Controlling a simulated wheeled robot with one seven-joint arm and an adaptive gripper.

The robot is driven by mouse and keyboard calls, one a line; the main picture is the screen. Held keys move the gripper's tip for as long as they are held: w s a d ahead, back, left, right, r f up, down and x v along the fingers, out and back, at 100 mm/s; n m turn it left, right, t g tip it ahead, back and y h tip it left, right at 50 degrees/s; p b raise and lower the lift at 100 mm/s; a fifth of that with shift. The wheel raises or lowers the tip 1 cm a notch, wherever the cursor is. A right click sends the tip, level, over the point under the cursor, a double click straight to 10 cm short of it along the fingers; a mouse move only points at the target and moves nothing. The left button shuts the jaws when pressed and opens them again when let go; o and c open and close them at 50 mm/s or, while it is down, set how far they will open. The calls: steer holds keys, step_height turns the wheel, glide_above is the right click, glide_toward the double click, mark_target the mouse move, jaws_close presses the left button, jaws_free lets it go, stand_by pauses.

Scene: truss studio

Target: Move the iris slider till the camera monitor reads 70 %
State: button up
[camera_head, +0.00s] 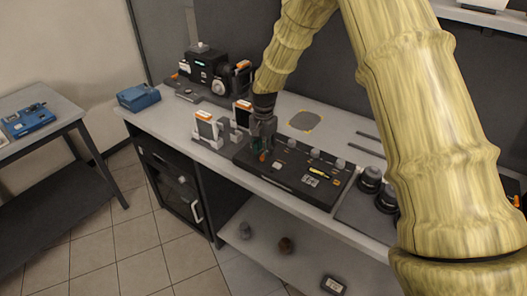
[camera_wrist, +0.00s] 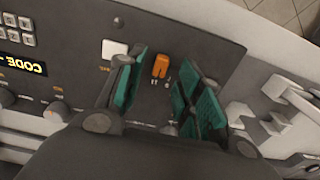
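My gripper (camera_head: 262,142) points down over the left end of a dark control console (camera_head: 291,182). In the wrist view my gripper (camera_wrist: 158,82) is open, its teal-padded fingers standing on either side of a small orange slider cap (camera_wrist: 160,66). Whether either finger touches the cap cannot be told. The cap shows as a small orange spot (camera_head: 262,156) beside the fingers in the head view. I cannot tell for sure that it is the iris slider. A dark camera-like unit (camera_head: 208,70) stands at the back left; no percentage reading is legible.
Two small orange-topped devices (camera_head: 207,127) stand left of the console. The console also bears several knobs (camera_wrist: 52,110), a keypad (camera_wrist: 18,28) and a lit yellow display (camera_wrist: 22,64). Dark round objects (camera_head: 370,180) stand to its right. A blue box (camera_head: 138,97) lies at the bench's left end.

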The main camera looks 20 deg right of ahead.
mark_target(263, 158)
steer(key=shift+f, duration=1.15)
jaws_close()
